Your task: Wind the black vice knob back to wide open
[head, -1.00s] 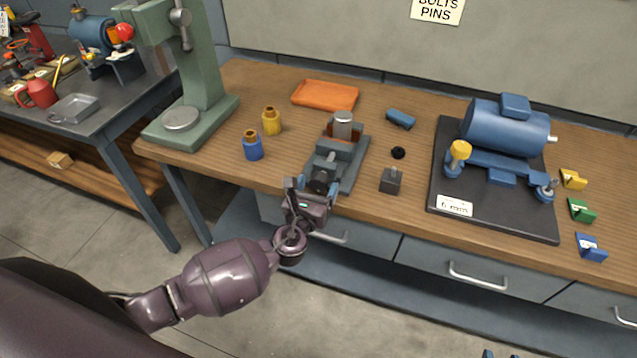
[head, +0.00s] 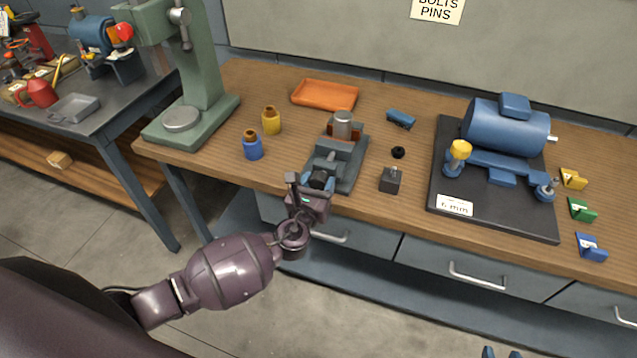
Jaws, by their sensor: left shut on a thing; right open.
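The grey vice (head: 347,170) stands near the front edge of the bench, with a silver cylinder (head: 343,120) and orange-brown pieces at its back end. The black vice knob (head: 320,179) is at its front end, partly hidden by my gripper. My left gripper (head: 318,184) reaches it from the front, shut on the knob, with its wrist over the bench edge. My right gripper (head: 502,352) shows only as blue fingertips at the bottom edge, apart and empty, away from the bench.
A green press (head: 200,70), blue bottle (head: 252,146) and yellow bottle (head: 271,121) stand left. An orange tray (head: 325,95) lies behind. A dark block (head: 390,180), black ring (head: 398,152) and blue piece (head: 401,118) lie right, before a motor (head: 505,127) on a black plate (head: 500,218).

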